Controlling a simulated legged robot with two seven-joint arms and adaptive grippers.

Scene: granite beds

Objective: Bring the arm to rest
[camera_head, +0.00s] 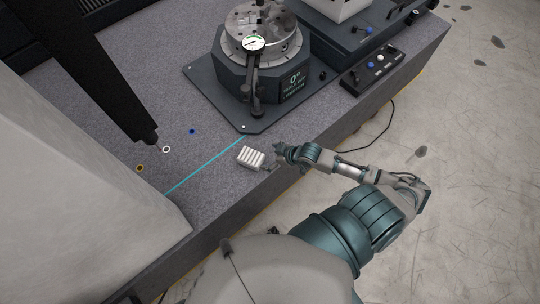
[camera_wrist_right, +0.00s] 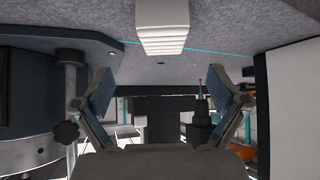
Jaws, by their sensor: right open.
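My right arm reaches in from the lower right in the head view, with its right gripper (camera_head: 277,157) at the front edge of the granite bed (camera_head: 110,100). In the right wrist view the two fingers of the right gripper (camera_wrist_right: 160,95) stand wide apart with nothing between them. A small white ribbed block (camera_head: 250,157) lies on the bed just left of the gripper; it also shows at the top of the right wrist view (camera_wrist_right: 162,25), beyond the fingers. I cannot tell whether gripper and block touch. My left gripper is not in view.
A dark rotary fixture with a round metal table (camera_head: 262,45) and dial gauge (camera_head: 254,43) stands behind the gripper. A control box (camera_head: 379,66) with knobs sits at the right edge. A cyan line (camera_head: 205,165) and small coloured rings (camera_head: 166,149) mark the bed. Floor (camera_head: 480,150) is open at right.

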